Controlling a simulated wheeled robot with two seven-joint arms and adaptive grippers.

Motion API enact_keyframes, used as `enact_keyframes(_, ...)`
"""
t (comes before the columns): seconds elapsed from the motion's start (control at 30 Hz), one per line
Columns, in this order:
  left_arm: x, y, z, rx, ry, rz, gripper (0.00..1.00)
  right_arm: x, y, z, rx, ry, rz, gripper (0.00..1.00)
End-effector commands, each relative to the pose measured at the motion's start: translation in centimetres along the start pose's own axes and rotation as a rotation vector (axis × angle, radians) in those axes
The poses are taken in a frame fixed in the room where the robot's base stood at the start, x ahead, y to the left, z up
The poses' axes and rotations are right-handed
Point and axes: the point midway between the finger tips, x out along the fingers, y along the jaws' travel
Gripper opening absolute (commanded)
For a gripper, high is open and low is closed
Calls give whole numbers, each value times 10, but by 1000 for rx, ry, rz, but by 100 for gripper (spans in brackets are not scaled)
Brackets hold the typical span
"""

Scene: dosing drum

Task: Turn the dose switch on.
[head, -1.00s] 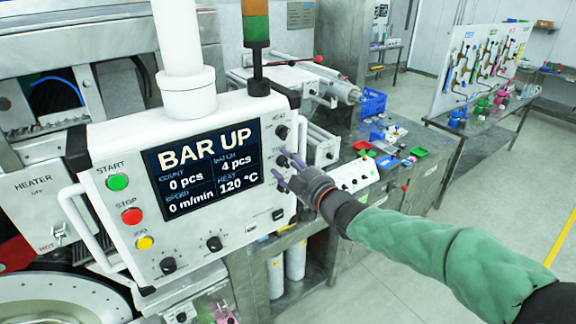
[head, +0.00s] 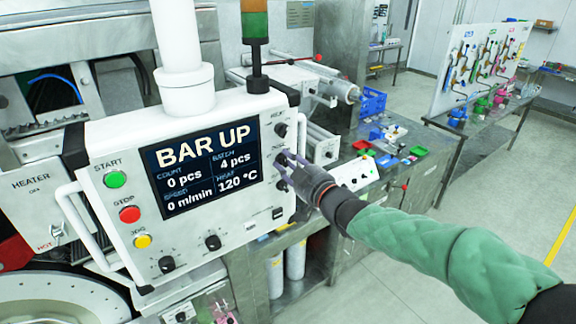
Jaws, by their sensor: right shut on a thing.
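The white control panel (head: 110,205) stands at the left, with a screen (head: 205,170) reading BAR UP, 0 pcs, batch 4 pcs, 0 m/min and 120 °C. A column of small black knobs runs down its right edge. My right gripper (head: 282,169) comes in from the right. Its purple fingers are shut on the dose switch, the small knob in the middle of that column. The fingers mostly hide this switch, so its position cannot be read. The knob above it (head: 281,130) is free. My left gripper is not in view.
Green, red and yellow buttons (head: 130,214) line the panel's left side, beside a white handle (head: 88,230). A light tower (head: 256,50) rises behind the panel. A bench with a blue crate (head: 373,103) and coloured parts stands behind my right arm. The floor at right is clear.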

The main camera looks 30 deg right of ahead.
Motion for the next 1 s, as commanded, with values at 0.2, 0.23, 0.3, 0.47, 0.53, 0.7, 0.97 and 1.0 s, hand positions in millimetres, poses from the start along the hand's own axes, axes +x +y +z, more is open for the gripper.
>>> enact_keyframes(0.2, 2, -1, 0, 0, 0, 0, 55, 0, 2, -3, 205, 7, 1, 0)
enact_keyframes(0.23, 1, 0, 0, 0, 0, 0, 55, 0, 2, -3, 233, 7, 1, 0)
enact_keyframes(0.3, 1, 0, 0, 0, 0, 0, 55, 0, 2, -4, 300, 8, 0, 0)
enact_keyframes(0.47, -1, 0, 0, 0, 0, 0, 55, 0, 2, -4, 444, 7, 0, 0)
enact_keyframes(0.53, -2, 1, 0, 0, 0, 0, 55, 0, 3, -4, 502, 8, 0, 0)
enact_keyframes(0.7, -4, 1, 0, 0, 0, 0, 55, 0, 4, -4, 623, 10, 0, 0)
enact_keyframes(0.97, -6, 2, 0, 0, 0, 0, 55, 0, 5, -5, 742, 13, 0, 0)
enact_keyframes(1.0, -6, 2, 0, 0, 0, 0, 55, 0, 5, -5, 752, 13, 0, 0)
